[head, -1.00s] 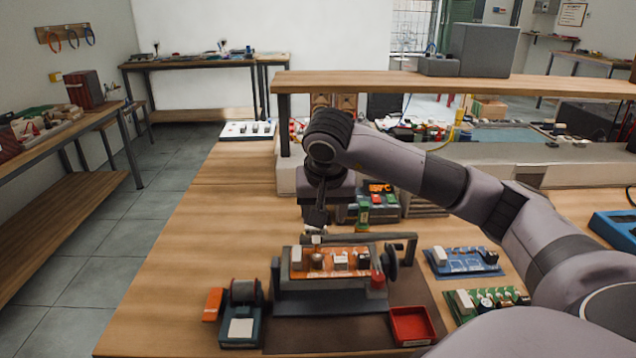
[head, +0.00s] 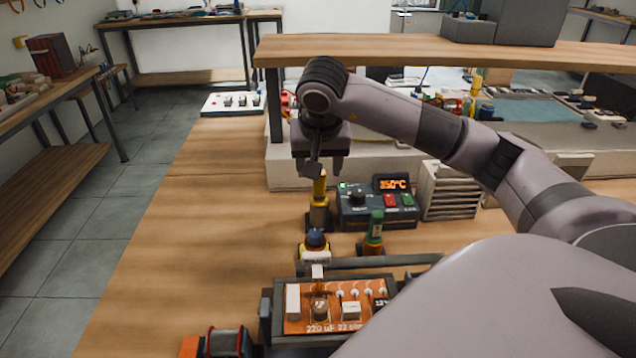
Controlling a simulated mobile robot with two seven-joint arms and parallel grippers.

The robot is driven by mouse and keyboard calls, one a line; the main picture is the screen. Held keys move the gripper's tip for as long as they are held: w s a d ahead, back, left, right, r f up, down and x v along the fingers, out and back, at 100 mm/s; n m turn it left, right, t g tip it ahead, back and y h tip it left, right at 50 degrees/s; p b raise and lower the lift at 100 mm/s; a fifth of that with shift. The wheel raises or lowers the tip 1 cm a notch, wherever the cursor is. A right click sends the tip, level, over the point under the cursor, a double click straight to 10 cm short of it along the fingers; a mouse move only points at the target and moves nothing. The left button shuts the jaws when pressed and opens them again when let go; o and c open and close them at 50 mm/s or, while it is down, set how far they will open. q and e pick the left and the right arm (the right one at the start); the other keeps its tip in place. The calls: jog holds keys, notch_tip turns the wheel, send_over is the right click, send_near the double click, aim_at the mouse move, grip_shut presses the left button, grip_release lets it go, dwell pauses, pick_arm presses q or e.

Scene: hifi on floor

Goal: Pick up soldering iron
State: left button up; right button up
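The soldering iron (head: 319,187) has a yellow handle and stands upright in a dark holder with a brass-coloured part (head: 318,215). It is left of the soldering station (head: 376,206), whose display reads 350°C. My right gripper (head: 325,167) points down from above, right at the top of the handle. Its fingers look apart, with a gap between them. They partly cover the handle's top, and I cannot tell whether they touch it. My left gripper is not in view.
An orange circuit board (head: 335,308) sits in a clamp in front. A small blue-capped bottle (head: 315,243) and a green bottle (head: 374,232) stand between. A wooden shelf (head: 430,50) spans behind the arm. The bench left of the iron is clear.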

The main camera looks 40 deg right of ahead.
aim_at(319, 184)
jog(key=p+x, duration=0.1)
jog(key=x, duration=0.6)
jog(key=shift+s+d+f, duration=0.1)
jog(key=c, duration=0.9)
